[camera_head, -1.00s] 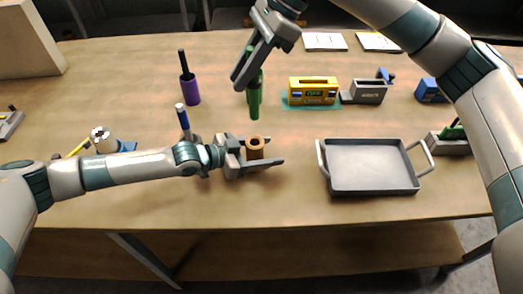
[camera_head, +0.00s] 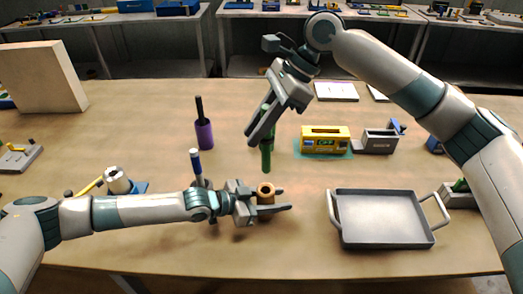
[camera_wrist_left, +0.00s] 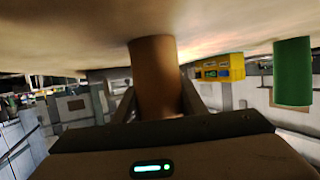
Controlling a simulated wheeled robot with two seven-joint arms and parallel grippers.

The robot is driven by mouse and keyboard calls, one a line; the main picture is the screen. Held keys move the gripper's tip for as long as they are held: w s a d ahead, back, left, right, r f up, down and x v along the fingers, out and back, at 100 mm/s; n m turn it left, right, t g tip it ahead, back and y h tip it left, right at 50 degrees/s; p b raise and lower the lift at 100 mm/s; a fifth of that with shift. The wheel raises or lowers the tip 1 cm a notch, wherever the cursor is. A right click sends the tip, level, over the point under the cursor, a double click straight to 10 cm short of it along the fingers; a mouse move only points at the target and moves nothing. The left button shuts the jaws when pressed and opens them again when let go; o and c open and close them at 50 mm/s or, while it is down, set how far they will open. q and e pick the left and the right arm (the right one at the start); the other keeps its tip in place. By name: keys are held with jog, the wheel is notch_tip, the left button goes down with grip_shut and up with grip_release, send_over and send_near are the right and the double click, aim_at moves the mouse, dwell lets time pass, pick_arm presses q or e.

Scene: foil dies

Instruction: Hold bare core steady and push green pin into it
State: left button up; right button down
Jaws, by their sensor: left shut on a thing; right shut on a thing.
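My left gripper (camera_head: 283,199) is shut on the bare core (camera_head: 265,191), a brown upright cylinder with a hole in its top. In the left wrist view the core (camera_wrist_left: 156,75) stands between the fingers. My right gripper (camera_head: 258,132) points down and is shut on the green pin (camera_head: 266,157). The pin hangs upright just above and behind the core in the head view, with a small gap between them. In the left wrist view a green cylinder (camera_wrist_left: 292,72) shows at the right, apart from the core. Whether the pin is exactly over the hole is unclear.
An empty grey tray (camera_head: 380,214) with handles lies to the right. A yellow box (camera_head: 325,138) and a grey block (camera_head: 375,144) are behind. The table's front is clear.

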jog(key=shift+f, duration=1.7)
jog(key=shift+f, duration=0.35)
send_over(257, 191)
jog(key=shift+f, duration=4.8)
jog(key=shift+f, duration=0.2)
jog(key=c, duration=1.5)
grip_release()
jog(key=shift+c, duration=0.2)
jog(key=shift+d+r, duration=0.1)
jog(key=v, duration=1.1)
jog(key=shift+d+r, duration=0.25)
jog(key=shift+r, duration=0.1)
